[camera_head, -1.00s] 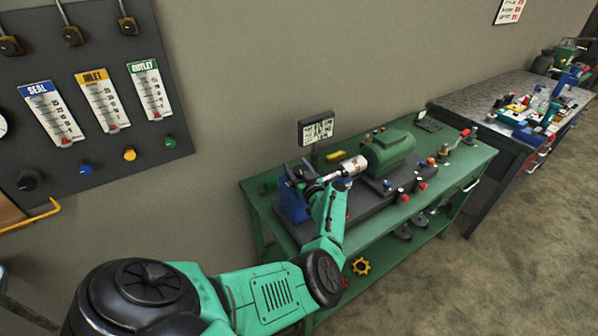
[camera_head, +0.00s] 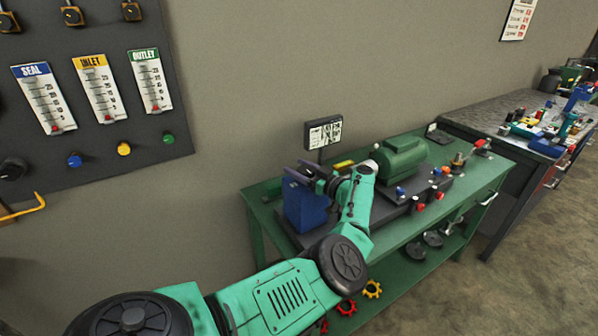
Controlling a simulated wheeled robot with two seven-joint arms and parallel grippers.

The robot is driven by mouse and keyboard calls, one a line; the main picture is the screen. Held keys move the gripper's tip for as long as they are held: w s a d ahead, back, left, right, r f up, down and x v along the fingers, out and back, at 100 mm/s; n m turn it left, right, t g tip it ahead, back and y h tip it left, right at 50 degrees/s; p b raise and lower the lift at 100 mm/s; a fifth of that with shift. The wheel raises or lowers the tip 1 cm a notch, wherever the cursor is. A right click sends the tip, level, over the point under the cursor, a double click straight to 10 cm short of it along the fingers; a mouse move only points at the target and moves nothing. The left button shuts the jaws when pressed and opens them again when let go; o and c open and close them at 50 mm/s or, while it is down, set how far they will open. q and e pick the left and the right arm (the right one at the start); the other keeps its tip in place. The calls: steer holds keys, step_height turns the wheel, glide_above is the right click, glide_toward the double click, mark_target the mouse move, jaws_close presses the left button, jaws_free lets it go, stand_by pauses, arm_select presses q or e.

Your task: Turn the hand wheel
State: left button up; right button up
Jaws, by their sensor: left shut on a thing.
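My left gripper (camera_head: 303,177) reaches over the green bench to the top of a blue block (camera_head: 306,208). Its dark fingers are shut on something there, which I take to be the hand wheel. The held part is small, dark and mostly hidden by the fingers and wrist, so its outline and any turning cannot be made out. My right gripper is not in view.
The green bench (camera_head: 485,172) carries red and blue knobs along its front. A small sign (camera_head: 324,132) stands behind. Yellow (camera_head: 372,289) and red (camera_head: 346,307) toothed wheels lie on the lower shelf. A gauge panel (camera_head: 165,90) is at left, a cluttered second bench (camera_head: 470,118) at right.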

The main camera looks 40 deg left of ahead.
mark_target(313, 176)
arm_select(q)
steer(key=o, duration=1.4)
steer(key=shift+c, duration=0.2)
steer(key=d+b, duration=0.1)
steer(key=d, duration=0.4)
steer(key=shift+d+f, duration=0.15)
steer(key=shift+f, duration=0.05)
steer(key=d+p, duration=0.3)
steer(key=d, duration=0.6)
steer(key=shift+s+r, duration=0.2)
steer(key=shift+d, duration=0.15)
